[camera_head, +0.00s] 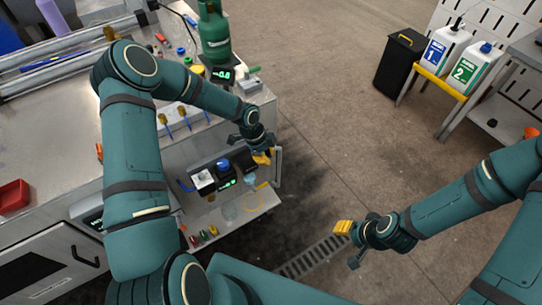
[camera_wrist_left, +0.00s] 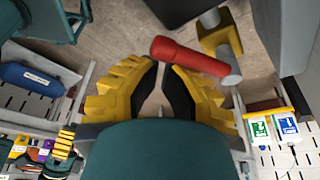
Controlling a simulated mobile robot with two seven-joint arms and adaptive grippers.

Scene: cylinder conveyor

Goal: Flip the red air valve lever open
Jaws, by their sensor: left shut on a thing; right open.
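The red air valve lever (camera_wrist_left: 188,57) shows in the left wrist view as a thick red handle running from the fingertips toward a yellow valve body (camera_wrist_left: 222,40) on a grey pipe (camera_wrist_left: 230,70). My left gripper (camera_wrist_left: 164,72) has its yellow, black-lined fingers closed in on the lever's near left end. In the head view my left gripper (camera_head: 262,158) is at the right edge of the workbench; the lever is hidden or too small to make out there. My right gripper (camera_head: 349,244) is open and empty above the floor at lower right.
A green gas cylinder (camera_head: 213,35) stands on the bench behind my left gripper. A low shelf (camera_head: 262,200) with small items is below it. White jugs (camera_head: 446,46) and a black bin (camera_head: 399,60) stand at the back right. The floor between is clear.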

